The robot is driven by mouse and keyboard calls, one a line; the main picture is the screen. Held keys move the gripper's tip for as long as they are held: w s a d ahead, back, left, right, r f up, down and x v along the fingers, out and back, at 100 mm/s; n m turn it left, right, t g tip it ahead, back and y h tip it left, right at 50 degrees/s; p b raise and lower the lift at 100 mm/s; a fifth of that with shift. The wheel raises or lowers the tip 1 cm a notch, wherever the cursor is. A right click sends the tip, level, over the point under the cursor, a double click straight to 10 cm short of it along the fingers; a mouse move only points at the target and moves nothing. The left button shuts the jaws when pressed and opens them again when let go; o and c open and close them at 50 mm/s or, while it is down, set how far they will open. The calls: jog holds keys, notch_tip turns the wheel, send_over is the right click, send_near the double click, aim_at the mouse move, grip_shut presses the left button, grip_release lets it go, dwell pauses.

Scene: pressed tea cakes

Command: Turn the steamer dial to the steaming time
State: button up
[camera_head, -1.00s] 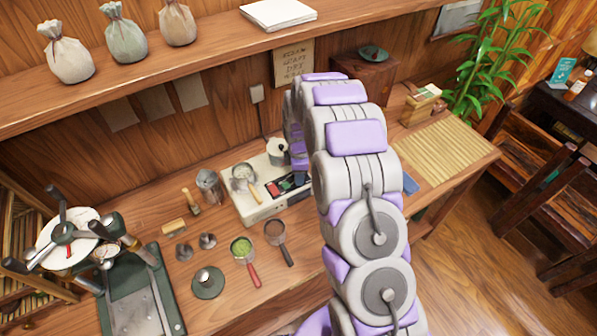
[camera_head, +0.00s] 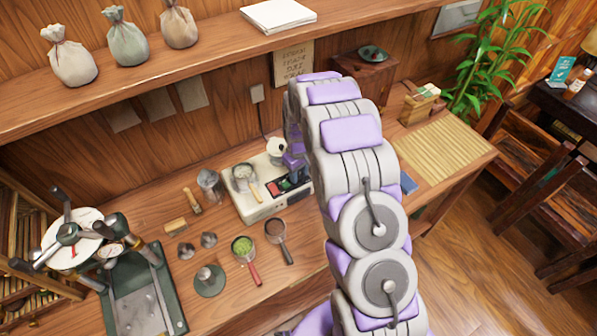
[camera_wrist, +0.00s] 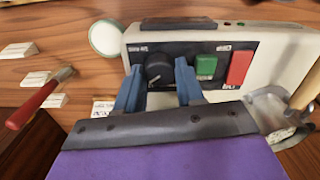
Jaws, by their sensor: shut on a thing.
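The steamer (camera_head: 254,213) is a cream box on the wooden counter, partly behind my arm in the head view. In the wrist view its dark panel (camera_wrist: 215,50) carries a black round dial (camera_wrist: 157,66) with a pale pointer mark, a green button (camera_wrist: 206,67) and a red button (camera_wrist: 239,68). My gripper (camera_wrist: 158,76) has its two blue fingers on either side of the dial and is shut on it. The small print around the dial is too blurred to read. In the head view the dial cannot be made out.
A strainer with a wooden handle (camera_head: 243,178) rests on the steamer's top. A green-filled sieve (camera_head: 243,246), a dark sieve (camera_head: 275,230) and a metal canister (camera_head: 208,184) stand nearby on the counter. A green press (camera_head: 150,295) is at the left. A straw mat (camera_head: 445,148) lies at the right.

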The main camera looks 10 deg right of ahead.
aim_at(299, 175)
jog(key=m, duration=0.6)
jog(key=shift+w+r, duration=0.1)
jog(key=shift+w, duration=0.05)
jog(key=m, duration=0.3)
jog(key=shift+d, duration=0.1)
jog(key=shift+m, duration=0.8)
jog(key=shift+s, duration=0.2)
jog(key=o, duration=1)
jog(key=shift+o, duration=0.2)
notch_tip(299, 175, up, 17)
jog(key=p, duration=0.1)
